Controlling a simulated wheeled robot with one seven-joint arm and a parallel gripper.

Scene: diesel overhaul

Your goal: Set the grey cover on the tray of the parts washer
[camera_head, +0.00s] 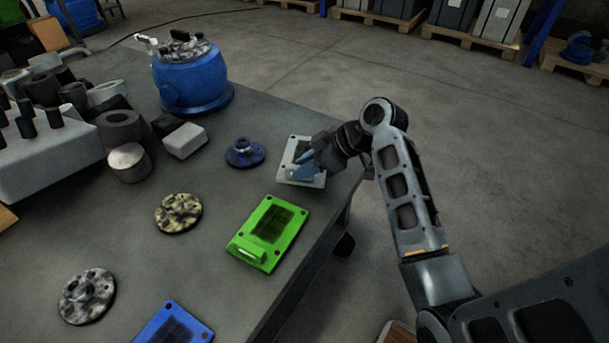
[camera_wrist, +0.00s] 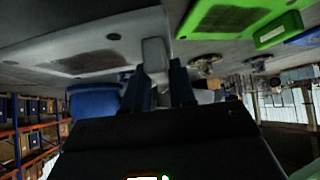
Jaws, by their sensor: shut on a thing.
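The grey cover (camera_head: 290,176) is a flat light plate with a dark centre panel near the bench's right edge. My gripper (camera_head: 306,165) is over it, with its fingers partly hiding it. In the wrist view, my gripper (camera_wrist: 160,82) is shut on the raised handle of the grey cover (camera_wrist: 125,28). I cannot tell whether the cover touches the bench or is slightly above it. I cannot make out the parts washer or its tray in either view.
A green cover (camera_head: 270,232) lies in front of the grey one, and a blue cover (camera_head: 173,325) lies nearer. A blue flanged part (camera_head: 244,152) and a pale block (camera_head: 184,140) are to the left. A blue housing (camera_head: 190,82) stands behind. Open floor lies right of the bench (camera_head: 215,258).

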